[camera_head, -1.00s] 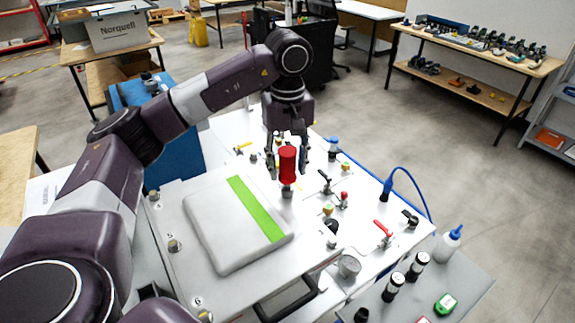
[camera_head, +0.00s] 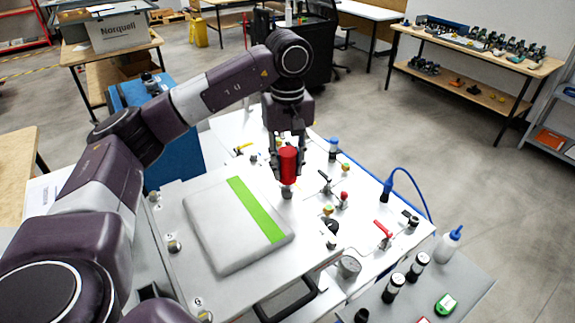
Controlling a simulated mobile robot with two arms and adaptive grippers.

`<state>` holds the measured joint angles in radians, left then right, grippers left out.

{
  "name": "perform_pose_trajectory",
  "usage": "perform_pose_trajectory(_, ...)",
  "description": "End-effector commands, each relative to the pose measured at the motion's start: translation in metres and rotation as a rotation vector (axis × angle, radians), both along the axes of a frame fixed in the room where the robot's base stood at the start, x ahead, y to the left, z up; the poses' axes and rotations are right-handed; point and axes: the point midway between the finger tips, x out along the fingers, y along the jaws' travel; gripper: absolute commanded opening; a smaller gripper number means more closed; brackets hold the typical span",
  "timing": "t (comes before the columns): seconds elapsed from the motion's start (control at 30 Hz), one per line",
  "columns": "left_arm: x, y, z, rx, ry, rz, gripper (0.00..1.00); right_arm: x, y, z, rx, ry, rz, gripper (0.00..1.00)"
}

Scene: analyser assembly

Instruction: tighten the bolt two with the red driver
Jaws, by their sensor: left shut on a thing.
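My left gripper (camera_head: 288,165) comes down from above over the white analyser panel and is shut on the red driver (camera_head: 288,164), one finger on each side of its red handle. The driver stands upright. Its lower end meets a small grey bolt-like part (camera_head: 287,191) at the panel's back right corner; I cannot tell whether they touch. Other bolts stand at the left edge (camera_head: 174,245) and back left corner (camera_head: 154,196) of the panel. I cannot read which bolt is number two. My right gripper is not in view.
A grey cover with a green stripe (camera_head: 255,208) lies on the panel. Red-handled clamps (camera_head: 383,229), a blue cable (camera_head: 408,172) and small fittings crowd the right side. A metal cup (camera_head: 349,267) and a squeeze bottle (camera_head: 448,245) stand in front right.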

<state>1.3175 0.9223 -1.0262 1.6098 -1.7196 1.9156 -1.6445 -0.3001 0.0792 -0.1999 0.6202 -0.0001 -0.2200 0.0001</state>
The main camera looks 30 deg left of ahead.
Motion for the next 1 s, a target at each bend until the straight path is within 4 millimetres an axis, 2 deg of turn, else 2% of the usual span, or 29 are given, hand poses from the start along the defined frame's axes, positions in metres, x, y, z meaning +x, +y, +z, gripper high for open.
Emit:
perform_pose_trajectory(0.17,0.000,0.000,0.004,-0.001,-0.001,0.000,0.00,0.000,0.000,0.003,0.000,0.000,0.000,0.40)
perform_pose_trajectory(1.0,0.000,0.000,0.046,-0.001,-0.002,0.000,0.00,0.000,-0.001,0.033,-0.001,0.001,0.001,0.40)
